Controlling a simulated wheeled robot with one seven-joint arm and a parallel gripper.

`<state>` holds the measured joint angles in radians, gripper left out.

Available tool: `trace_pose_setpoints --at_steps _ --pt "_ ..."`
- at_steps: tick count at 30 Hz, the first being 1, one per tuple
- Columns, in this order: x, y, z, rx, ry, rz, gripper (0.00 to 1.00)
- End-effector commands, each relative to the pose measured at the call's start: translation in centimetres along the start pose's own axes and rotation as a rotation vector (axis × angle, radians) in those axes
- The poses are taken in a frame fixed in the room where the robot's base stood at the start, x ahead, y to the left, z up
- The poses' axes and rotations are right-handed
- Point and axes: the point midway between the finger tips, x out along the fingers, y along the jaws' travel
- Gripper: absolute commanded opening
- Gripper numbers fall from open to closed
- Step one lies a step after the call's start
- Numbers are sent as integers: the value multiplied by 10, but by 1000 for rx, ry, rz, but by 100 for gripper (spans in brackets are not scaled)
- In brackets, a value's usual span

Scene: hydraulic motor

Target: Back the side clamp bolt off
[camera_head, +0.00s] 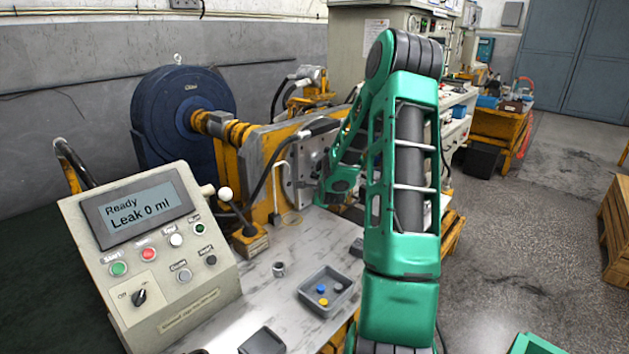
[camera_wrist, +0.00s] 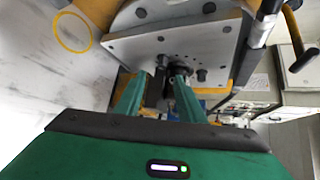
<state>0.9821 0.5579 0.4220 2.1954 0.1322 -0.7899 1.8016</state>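The steel mounting plate (camera_wrist: 200,42) with several dark bolts fills the upper middle of the wrist view. In the head view the plate (camera_head: 299,170) stands on the yellow stand, partly behind my arm. My gripper (camera_wrist: 160,74) reaches to the plate's lower edge, its two green fingers apart. A dark bolt-like part (camera_wrist: 161,64) shows between the fingertips, and a dark round part sits at the right fingertip. I cannot tell which is the side clamp bolt, or whether either finger touches it. In the head view my arm hides the fingertips.
The control box (camera_head: 150,250) at left reads "Ready, Leak 0 ml". A lever with a white knob (camera_head: 225,194) stands beside it. A grey tray (camera_head: 327,291) with small coloured caps and a small metal ring (camera_head: 279,269) lie on the bench. Hoses run near the plate.

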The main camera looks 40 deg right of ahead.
Motion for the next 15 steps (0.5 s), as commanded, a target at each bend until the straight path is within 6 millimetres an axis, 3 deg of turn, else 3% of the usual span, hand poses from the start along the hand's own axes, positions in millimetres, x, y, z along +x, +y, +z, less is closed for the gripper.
trace_pose_setpoints --at_steps 8,15 --pt "23 -3 -2 48 -5 -24 36" --pt "65 -3 -3 45 -4 -23 36"
